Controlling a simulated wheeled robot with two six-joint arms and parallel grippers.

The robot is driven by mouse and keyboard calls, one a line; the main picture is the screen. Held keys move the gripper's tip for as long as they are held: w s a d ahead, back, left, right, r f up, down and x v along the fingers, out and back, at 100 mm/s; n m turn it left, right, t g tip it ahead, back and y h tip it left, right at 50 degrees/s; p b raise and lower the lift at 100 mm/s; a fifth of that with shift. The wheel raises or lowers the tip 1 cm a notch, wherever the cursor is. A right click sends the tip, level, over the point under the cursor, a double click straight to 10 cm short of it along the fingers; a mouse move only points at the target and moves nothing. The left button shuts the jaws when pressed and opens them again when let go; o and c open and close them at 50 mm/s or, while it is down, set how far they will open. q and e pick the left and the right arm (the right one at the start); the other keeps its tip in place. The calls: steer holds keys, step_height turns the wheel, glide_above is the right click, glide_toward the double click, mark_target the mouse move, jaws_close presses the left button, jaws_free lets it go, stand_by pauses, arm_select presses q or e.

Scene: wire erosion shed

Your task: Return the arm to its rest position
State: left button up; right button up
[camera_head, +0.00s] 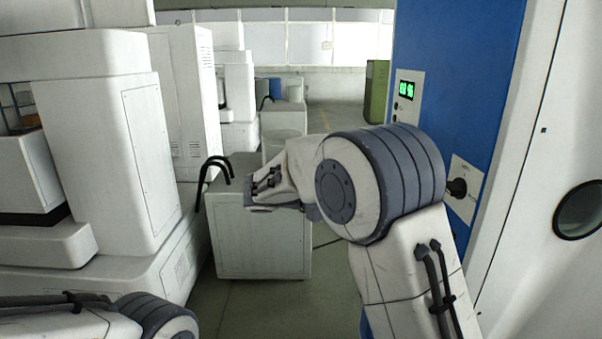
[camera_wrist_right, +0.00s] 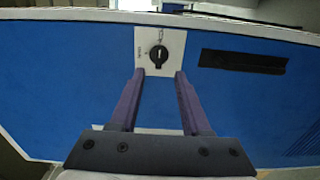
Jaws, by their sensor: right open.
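My right arm (camera_head: 405,265) rises from the bottom right in the head view and bends left at a large grey joint. Its far end stops in front of the white cabinets, and I cannot make out the gripper fingers there. In the right wrist view my right gripper (camera_wrist_right: 160,74) is open and empty, its two purple fingers pointing at a blue panel. A black rotary knob (camera_wrist_right: 159,56) on a white plate lies just beyond and between the fingertips; I see no contact. My left arm (camera_head: 155,318) shows only at the bottom left, its gripper out of view.
The blue cabinet (camera_head: 447,60) stands close on the right, with a green-lit display (camera_head: 406,90) and the knob. White machines (camera_head: 105,150) fill the left. A low white cabinet (camera_head: 262,243) with a black hooked hose (camera_head: 213,168) stands ahead. Some floor (camera_head: 265,303) shows between.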

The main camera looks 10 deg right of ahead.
steer(key=s+a+f+n+t+y+p, duration=0.1)
steer(key=s+a+f+n+t+y, duration=0.1)
steer(key=s+a+f+n+y, duration=0.3)
steer(key=s+a+f+n+t+y+p, duration=0.2)
steer(key=s+a+f+n+y, duration=0.3)
steer(key=s+a+f+y, duration=0.7)
steer(key=s+a+y, duration=0.1)
steer(key=s+a, duration=0.4)
steer(key=a, duration=0.1)
steer(key=shift+s+f, duration=0.25)
steer(key=shift+s, duration=0.05)
stand_by(0.5)
